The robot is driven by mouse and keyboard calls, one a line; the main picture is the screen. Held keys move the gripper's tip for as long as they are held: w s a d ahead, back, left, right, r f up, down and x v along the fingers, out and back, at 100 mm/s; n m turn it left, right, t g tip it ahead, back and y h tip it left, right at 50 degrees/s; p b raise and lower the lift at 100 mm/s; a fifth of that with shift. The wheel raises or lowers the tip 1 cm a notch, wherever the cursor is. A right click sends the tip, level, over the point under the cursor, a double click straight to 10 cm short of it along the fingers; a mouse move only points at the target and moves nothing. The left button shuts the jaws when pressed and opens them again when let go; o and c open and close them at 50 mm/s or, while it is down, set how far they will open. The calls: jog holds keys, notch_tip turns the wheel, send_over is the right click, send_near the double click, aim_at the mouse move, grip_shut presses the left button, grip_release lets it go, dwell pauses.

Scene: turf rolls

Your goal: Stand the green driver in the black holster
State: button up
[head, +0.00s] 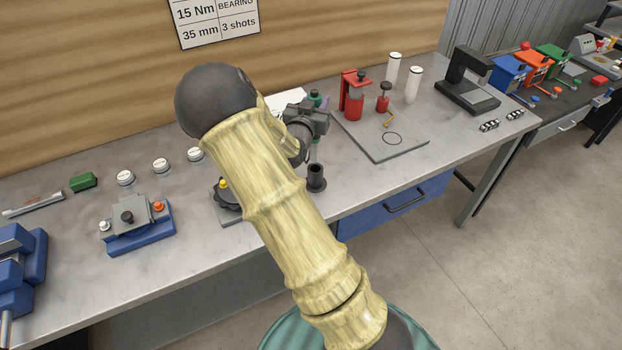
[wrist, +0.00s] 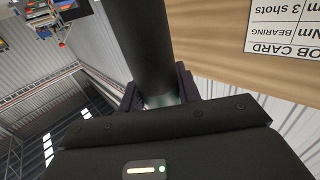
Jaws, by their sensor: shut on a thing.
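The green driver (head: 316,97) is upright in my gripper (head: 318,117); its teal top shows above the jaws and a teal length shows below them. My gripper is shut on it. In the wrist view a dark cylinder (wrist: 146,45) rises between the jaws of my gripper (wrist: 158,92), with a little green at its base. The black holster (head: 317,178) is an upright dark cup on the bench, just below the driver. The driver's lower end is close to the holster's mouth; I cannot tell whether it is inside. My arm hides part of the area.
A dark base with a yellow knob (head: 225,186) is left of the holster. A blue-based fixture (head: 140,228) and white-capped jars (head: 161,166) stand further left.

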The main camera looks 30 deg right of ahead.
aim_at(315, 137)
jog(key=shift+s+d, duration=0.2)
jog(key=shift+s, duration=0.2)
jog(key=shift+w+a+f+p, duration=0.1)
jog(key=shift+f+p, duration=0.8)
jog(key=shift+f, duration=1.9)
jog(key=shift+w+f+p, duration=0.1)
jog(key=shift+f+p, duration=0.65)
jog(key=shift+f, duration=1.35)
